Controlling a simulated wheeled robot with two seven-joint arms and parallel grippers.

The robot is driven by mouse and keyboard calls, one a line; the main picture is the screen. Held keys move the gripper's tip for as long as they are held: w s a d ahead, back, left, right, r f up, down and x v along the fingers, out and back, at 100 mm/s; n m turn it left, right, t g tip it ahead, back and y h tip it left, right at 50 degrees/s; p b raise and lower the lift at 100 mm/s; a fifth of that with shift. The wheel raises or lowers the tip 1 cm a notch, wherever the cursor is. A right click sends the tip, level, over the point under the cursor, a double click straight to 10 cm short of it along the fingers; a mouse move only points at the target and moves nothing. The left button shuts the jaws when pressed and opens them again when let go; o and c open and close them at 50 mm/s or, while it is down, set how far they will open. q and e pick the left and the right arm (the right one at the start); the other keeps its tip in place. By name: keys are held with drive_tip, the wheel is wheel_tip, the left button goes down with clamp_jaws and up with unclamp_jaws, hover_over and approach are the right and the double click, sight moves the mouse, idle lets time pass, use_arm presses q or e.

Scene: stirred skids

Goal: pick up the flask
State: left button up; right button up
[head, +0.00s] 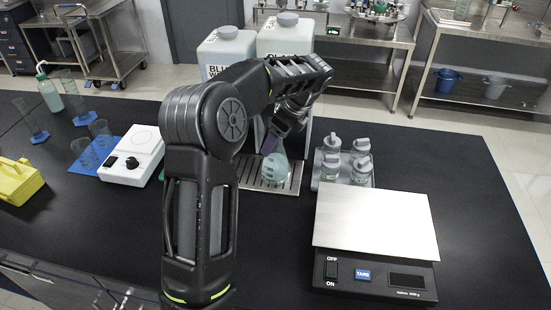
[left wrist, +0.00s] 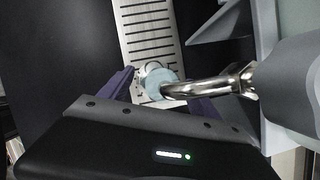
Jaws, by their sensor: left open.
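The flask (head: 276,170) is a clear conical vessel with pale blue liquid. It stands upright on a slotted metal drip tray (head: 251,184) in front of the white jugs. My left gripper (head: 272,143) is open at the flask's upper part, and my arm partly covers the view there. In the left wrist view the flask (left wrist: 156,80) shows between the two purple fingers, seen from above. A shiny metal spout (left wrist: 200,88) crosses over part of it. I cannot tell whether the fingers touch it. My right gripper is in neither view.
Two large labelled jugs (head: 226,47) stand close behind the tray. A tray of several capped bottles (head: 360,170) and a scale (head: 376,223) are on the right. A white stirrer device (head: 134,153) and a yellow rack (head: 17,180) are on the left. The front left bench is clear.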

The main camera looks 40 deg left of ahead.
use_arm(q)
drive_tip(key=shift+a+f, duration=0.1)
drive_tip(key=shift+f, duration=0.25)
idle(0.3)
clamp_jaws()
idle(0.6)
drive_tip(key=shift+r, duration=0.1)
